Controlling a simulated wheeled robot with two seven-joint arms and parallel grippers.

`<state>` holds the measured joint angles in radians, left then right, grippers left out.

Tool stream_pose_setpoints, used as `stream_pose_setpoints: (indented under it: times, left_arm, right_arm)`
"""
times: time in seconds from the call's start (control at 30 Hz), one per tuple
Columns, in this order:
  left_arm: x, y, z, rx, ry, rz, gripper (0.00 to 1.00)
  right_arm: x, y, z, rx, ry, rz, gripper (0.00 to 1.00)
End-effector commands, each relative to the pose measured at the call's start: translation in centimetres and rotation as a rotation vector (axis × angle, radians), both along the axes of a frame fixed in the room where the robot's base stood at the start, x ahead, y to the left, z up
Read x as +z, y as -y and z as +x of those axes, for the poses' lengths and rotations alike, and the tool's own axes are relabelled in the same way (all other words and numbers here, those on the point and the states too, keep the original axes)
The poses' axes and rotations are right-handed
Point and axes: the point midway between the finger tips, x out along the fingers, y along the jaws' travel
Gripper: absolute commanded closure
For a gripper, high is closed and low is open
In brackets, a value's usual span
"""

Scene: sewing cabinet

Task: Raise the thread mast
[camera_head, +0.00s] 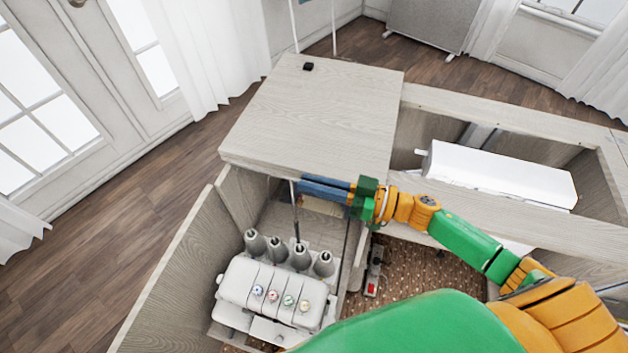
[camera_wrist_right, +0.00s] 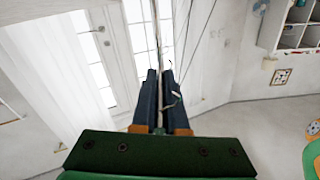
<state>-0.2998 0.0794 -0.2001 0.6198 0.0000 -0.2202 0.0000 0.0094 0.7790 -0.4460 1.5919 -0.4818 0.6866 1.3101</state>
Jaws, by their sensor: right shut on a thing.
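The thread mast (camera_head: 295,212) is a thin upright rod behind the white overlock machine (camera_head: 270,290), among grey thread cones (camera_head: 301,257) in the cabinet's left well. My right gripper (camera_head: 304,187) reaches in from the right, level with the cabinet top's front edge, its blue fingers shut on the mast's upper part. In the right wrist view the fingertips (camera_wrist_right: 160,82) are close together, with the thin rod (camera_wrist_right: 157,38) and fine threads extending beyond them. The mast's top is hard to make out in the head view. My left gripper is not in view.
The wooden cabinet top (camera_head: 318,110) lies just behind my right fingers, with a small black object (camera_head: 308,66) on it. A white machine (camera_head: 500,175) lies in the right well. A grey side panel (camera_head: 170,265) stands left of the overlock machine.

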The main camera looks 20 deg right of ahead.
Motion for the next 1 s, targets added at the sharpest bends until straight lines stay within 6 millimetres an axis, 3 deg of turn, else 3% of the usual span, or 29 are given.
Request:
stream_pose_setpoints:
  times: [0.1,0.47,0.5,0.6,0.87,1.0]
  left_arm:
    - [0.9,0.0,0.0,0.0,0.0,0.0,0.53]
    - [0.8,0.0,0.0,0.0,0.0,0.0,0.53]
    - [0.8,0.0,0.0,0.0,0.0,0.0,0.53]
    - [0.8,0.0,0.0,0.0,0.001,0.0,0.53]
    - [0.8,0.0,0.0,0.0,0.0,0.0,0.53]
    - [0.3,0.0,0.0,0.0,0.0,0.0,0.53]
  right_arm:
    - [0.9,0.0,0.0,0.0,0.001,0.002,1.0]
    - [1.0,0.0,0.1,0.0,0.005,0.005,1.0]
    - [1.1,0.0,0.1,0.0,0.005,0.005,0.83]
    - [1.0,0.0,0.1,0.0,0.003,0.005,0.59]
    - [0.8,0.0,0.0,0.0,0.001,0.002,0.59]
    - [0.5,1.6,-1.1,-0.001,-0.004,-0.002,0.59]
